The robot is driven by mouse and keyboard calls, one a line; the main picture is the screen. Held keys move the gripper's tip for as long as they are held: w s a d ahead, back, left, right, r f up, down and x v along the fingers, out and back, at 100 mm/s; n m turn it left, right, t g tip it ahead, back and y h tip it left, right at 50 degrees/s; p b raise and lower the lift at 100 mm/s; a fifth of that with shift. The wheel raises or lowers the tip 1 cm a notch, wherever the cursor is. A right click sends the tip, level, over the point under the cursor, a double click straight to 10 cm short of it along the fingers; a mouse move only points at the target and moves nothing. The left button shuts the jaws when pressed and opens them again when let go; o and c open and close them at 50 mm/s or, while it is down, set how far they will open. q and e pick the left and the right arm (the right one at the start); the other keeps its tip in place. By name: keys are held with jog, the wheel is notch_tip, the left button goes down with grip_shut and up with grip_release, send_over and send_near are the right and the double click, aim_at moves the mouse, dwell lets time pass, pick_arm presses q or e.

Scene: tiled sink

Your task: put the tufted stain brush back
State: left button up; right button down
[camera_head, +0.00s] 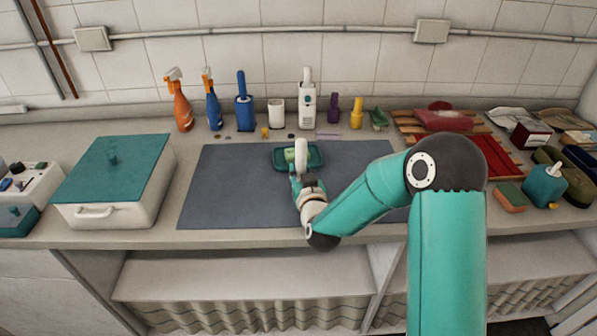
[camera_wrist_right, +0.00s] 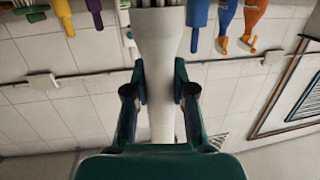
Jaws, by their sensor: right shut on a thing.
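A white brush (camera_head: 301,146) is held above the teal tray on the grey mat. Its pale handle (camera_wrist_right: 161,62) fills the gap between my fingers in the right wrist view, and bristles show at the top edge there. My right gripper (camera_wrist_right: 160,82) is shut on this handle; in the head view the gripper (camera_head: 297,174) is at the tray's near side. A white open cup (camera_head: 276,113) stands at the back of the counter. Beside it is a white holder (camera_head: 308,105) with a white handle sticking up. My left gripper is not in view.
The teal tray (camera_head: 317,158) sits on the mat (camera_head: 225,190) and has something green in it. A blue holder with a brush (camera_head: 244,113), spray bottles (camera_head: 180,107) and a purple brush (camera_head: 333,108) line the back. The mat's left half is clear.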

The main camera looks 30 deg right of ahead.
jog(key=shift+s+f+b, duration=0.1)
jog(key=shift+f+b, duration=0.2)
jog(key=shift+b, duration=0.05)
jog(key=c, duration=1.1)
grip_release()
jog(key=shift+a, duration=0.1)
jog(key=shift+o, duration=0.6)
jog(key=shift+f, duration=0.2)
jog(key=shift+r+p, duration=0.7)
jog(key=shift+p, duration=0.45)
jog(key=b+v, duration=1.1)
jog(key=b, duration=0.3)
jog(key=shift+s, duration=0.35)
